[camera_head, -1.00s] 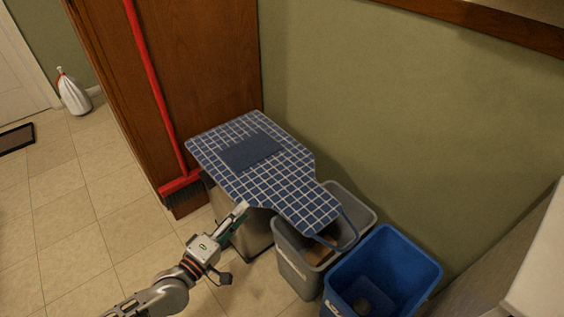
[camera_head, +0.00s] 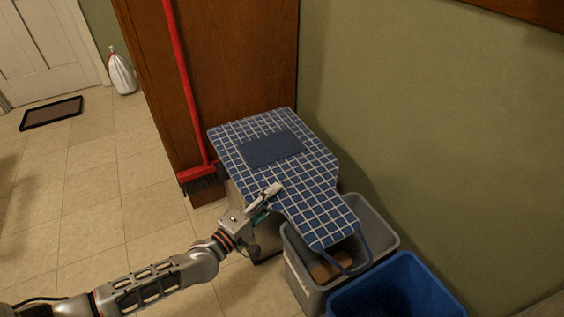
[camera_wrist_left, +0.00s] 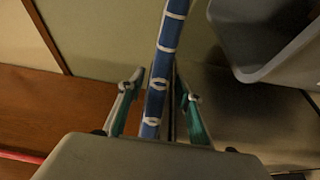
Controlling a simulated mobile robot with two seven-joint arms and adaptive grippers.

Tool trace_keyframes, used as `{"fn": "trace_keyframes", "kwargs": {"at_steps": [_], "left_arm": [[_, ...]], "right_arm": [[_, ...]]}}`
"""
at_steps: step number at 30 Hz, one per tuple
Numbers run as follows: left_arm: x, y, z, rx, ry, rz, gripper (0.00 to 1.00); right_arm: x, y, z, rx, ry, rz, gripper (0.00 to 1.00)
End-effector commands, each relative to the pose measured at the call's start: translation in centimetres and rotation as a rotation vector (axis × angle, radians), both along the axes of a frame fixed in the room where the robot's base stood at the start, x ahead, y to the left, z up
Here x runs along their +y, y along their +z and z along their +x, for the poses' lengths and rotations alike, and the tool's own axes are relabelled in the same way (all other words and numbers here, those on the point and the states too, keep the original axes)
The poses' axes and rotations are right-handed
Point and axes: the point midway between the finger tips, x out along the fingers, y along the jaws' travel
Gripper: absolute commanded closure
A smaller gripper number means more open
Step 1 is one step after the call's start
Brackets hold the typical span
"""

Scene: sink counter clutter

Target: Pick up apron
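The blue-and-white checked apron (camera_head: 312,188) lies flat over a bin and overhangs its edges, with its darker pocket facing up. Its front end and a strap reach over the grey bin. My left gripper (camera_head: 268,194) is at the apron's near-left edge. In the left wrist view the apron's edge (camera_wrist_left: 157,95) runs between the two fingers (camera_wrist_left: 158,88). The fingers are apart, with a narrow gap showing on each side of the cloth. My right gripper is in neither current view.
A grey bin (camera_head: 381,236) with brown contents and a blue bin (camera_head: 405,285) stand at the right. A red broom (camera_head: 183,80) leans on the wooden cabinet (camera_head: 240,60) behind. A green wall closes the right side. Tiled floor (camera_head: 100,210) is clear at the left.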

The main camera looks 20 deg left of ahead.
Motion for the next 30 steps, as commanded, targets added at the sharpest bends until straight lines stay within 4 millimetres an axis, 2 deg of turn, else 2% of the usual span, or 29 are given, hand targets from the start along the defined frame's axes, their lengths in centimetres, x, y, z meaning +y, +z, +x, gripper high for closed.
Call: {"fn": "trace_keyframes", "kwargs": {"at_steps": [3, 9, 17, 18, 21, 22, 30], "left_arm": [[-0.5, 0.1, 1.7, 0.002, 0.000, -0.002, 0.65], [-1.0, 0.2, 3.8, 0.002, 0.000, 0.000, 0.65], [-1.1, 0.5, 4.1, -0.001, 0.000, 0.000, 0.65], [-1.1, 0.5, 4.1, -0.001, 0.000, 0.000, 0.70], [-1.1, 0.5, 4.1, -0.001, 0.000, 0.000, 0.96], [-1.1, 0.5, 4.1, -0.001, 0.000, 0.000, 1.00], [-1.1, 0.5, 4.1, -0.003, 0.000, 0.000, 1.00]], "right_arm": [[0.5, -0.4, -0.3, 0.020, -0.016, 0.044, 0.60], [1.0, -0.4, -0.4, 0.033, -0.039, 0.104, 0.60], [1.2, -0.1, -0.4, 0.031, -0.042, 0.115, 0.60], [1.2, -0.1, -0.4, 0.031, -0.042, 0.115, 0.60], [1.2, -0.1, -0.4, 0.031, -0.042, 0.115, 0.60], [1.2, -0.1, -0.4, 0.031, -0.042, 0.115, 0.60], [1.2, -0.1, -0.4, 0.031, -0.042, 0.114, 0.60]]}}
